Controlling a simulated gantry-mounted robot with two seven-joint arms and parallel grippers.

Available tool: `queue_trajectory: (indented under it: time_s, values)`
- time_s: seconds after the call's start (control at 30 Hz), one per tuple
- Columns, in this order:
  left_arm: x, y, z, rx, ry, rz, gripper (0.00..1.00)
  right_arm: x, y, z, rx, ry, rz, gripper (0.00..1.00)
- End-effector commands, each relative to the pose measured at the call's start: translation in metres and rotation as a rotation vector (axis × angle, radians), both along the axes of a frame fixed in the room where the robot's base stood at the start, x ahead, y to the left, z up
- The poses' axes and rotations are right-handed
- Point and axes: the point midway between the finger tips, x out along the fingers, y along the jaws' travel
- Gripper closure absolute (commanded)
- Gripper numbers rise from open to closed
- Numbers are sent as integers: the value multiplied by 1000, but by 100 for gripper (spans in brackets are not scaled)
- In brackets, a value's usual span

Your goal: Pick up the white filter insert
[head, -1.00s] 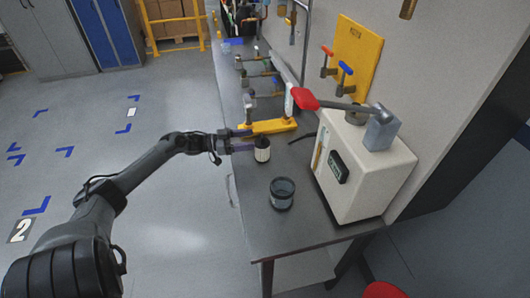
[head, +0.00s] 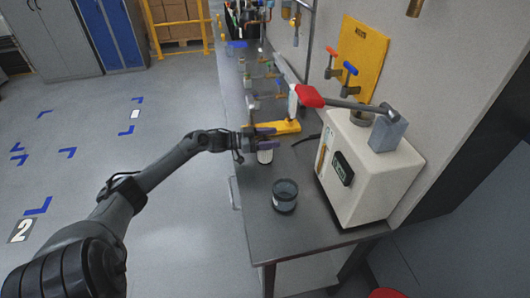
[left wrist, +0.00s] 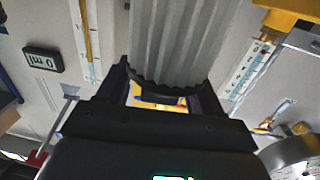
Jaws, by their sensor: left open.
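The white filter insert (head: 265,156) stands on the grey bench in the head view, its upper part hidden by my left gripper (head: 264,138). My left gripper reaches in from the left at the insert, with its fingers open. In the left wrist view the insert (left wrist: 180,40) is a ribbed pale cylinder, large and close, between the open fingers of the left gripper (left wrist: 165,88). I cannot tell whether the fingers touch it. My right gripper does not show.
A dark, open round housing (head: 284,196) stands nearer on the bench (head: 262,222). A white machine (head: 365,170) with a red-handled lever (head: 340,101) is at the right. A yellow bar (head: 285,127) lies just behind the insert. The bench's front corner is clear.

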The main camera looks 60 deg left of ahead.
Motion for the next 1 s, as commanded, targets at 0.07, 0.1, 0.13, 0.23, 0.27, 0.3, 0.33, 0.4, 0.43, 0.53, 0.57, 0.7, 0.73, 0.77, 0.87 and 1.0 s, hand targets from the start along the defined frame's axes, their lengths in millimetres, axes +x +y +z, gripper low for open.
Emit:
queue_trajectory:
  time_s: [0.07,0.1,0.13,0.23,0.27,0.3,0.33,0.4,0.43,0.53,0.57,0.7,0.73,0.77,0.87,1.0]
  values:
    - [0,0,0,0,0,0,34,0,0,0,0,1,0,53]
    - [0,0,0,0,0,0,34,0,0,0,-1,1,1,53]
    - [0,0,0,0,0,0,39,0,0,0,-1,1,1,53]
    - [0,0,0,0,0,0,54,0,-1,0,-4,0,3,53]
    - [0,0,0,0,0,0,59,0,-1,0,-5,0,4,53]
    - [0,0,0,0,0,0,65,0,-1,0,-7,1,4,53]
    - [0,0,0,0,0,0,69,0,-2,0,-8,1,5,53]
    - [0,0,0,0,0,0,80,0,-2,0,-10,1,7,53]
    - [0,0,0,0,0,0,85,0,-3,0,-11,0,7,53]
    - [0,0,0,0,0,0,100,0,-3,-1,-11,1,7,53]
    - [0,0,0,0,0,0,100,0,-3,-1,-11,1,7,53]
    - [0,0,0,0,-1,0,100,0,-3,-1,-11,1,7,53]
    - [0,0,0,0,-1,0,100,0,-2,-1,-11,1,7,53]
    - [0,0,0,0,-1,0,100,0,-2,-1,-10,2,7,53]
    - [0,0,1,0,-1,0,100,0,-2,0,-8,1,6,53]
    - [0,0,6,0,-1,0,100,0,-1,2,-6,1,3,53]
